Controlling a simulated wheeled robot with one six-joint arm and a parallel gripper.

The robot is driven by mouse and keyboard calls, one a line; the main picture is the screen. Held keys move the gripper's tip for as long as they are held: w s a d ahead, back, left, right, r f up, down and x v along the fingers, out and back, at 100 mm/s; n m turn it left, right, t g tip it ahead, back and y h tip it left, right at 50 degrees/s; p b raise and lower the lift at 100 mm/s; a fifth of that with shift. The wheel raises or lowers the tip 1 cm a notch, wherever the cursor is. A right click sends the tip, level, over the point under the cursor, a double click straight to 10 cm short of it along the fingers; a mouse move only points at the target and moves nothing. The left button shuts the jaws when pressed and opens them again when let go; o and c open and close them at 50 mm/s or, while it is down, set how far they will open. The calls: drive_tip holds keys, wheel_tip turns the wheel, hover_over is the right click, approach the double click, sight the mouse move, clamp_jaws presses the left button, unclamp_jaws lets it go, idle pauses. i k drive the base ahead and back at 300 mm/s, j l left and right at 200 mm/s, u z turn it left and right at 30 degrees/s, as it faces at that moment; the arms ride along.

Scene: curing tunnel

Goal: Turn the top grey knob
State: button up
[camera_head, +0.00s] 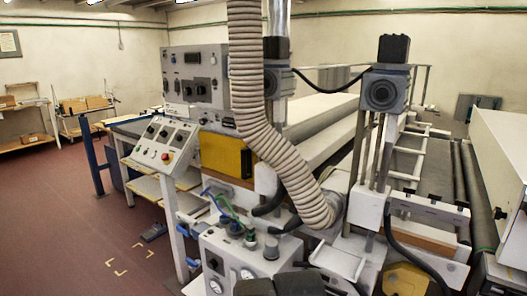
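No knob stands out as surely the top grey one. The upper grey control panel (196,77) carries small dark knobs, too small to tell their exact colour. The sloped console (165,145) below it has several black knobs and a red button. A short grey cylinder (272,247) stands on top of the pale box with gauges (245,270) at the bottom centre; I cannot tell whether it is a knob. A grey block (383,90) on the right post has a large round dark face. I make out no gripper fingers; dark shapes at the bottom edge may be part of me.
A thick ribbed hose (262,110) hangs down across the centre, partly in front of the machine. The long roller bed (440,170) lies at the right. Open reddish floor (60,220) is at the left, with shelves (28,125) behind.

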sight(271, 246)
drive_tip(key=i+j, duration=0.15)
drive_tip(key=j, duration=0.25)
drive_tip(key=i+j, duration=0.1)
drive_tip(key=j, duration=0.3)
drive_tip(key=i+j+z, duration=0.1)
drive_tip(key=j, duration=0.25)
drive_tip(key=i+j, duration=0.2)
drive_tip(key=j, duration=0.2)
